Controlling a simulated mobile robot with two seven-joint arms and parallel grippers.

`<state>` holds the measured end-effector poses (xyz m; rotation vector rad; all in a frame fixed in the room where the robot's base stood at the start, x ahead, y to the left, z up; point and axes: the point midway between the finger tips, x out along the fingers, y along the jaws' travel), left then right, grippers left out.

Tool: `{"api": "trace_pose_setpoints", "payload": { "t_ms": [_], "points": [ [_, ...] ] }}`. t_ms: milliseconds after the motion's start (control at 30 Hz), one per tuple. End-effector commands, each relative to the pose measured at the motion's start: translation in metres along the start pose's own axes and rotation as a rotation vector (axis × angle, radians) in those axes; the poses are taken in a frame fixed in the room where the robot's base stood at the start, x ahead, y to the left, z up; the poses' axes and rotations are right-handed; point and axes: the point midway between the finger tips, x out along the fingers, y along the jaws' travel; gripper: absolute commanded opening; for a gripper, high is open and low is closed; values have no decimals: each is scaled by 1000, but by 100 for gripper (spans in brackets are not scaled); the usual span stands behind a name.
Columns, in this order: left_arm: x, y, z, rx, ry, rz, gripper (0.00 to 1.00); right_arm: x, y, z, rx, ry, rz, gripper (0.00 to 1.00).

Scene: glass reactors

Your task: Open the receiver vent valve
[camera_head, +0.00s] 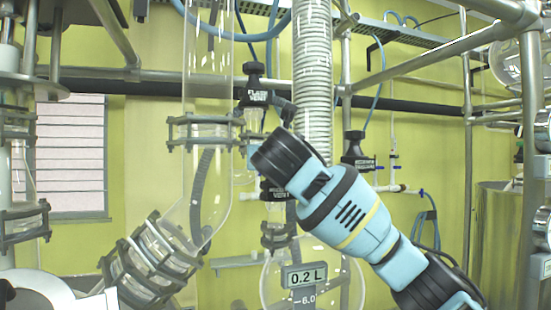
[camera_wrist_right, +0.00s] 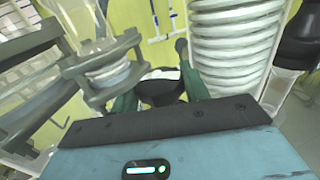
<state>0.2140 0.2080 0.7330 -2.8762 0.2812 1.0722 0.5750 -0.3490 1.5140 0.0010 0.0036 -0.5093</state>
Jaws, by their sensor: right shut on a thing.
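A black valve with a tag ending in "VENT" (camera_head: 275,190) sits low in the middle of the head view, partly behind my right wrist; the rest of its tag is hard to read. My right arm comes in from the lower right, and its wrist hides the fingers in the head view. In the right wrist view my right gripper (camera_wrist_right: 160,84) has its two green fingers on either side of a black valve handle (camera_wrist_right: 160,94) and is shut on it. No label shows on the handle there. My left gripper is not in view.
A valve tagged "FLASK VENT" (camera_head: 257,95) stands just above my wrist. Another black-topped valve (camera_head: 355,150) is to the right. Metal rails (camera_head: 440,57) cross the upper right.

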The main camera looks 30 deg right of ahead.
Motion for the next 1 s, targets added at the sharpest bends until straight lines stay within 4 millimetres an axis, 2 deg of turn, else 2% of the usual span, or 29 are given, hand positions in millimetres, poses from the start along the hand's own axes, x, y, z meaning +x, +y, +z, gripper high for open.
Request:
{"api": "trace_pose_setpoints", "payload": {
  "t_ms": [300,600,967,1000],
  "points": [
    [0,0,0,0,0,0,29,0,-2,-1,3,1,352,25],
    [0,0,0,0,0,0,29,1,-1,-1,1,2,602,25],
    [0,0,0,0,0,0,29,0,0,-1,1,1,671,25],
    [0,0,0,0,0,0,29,0,0,-1,1,1,670,46]
  ]
}}
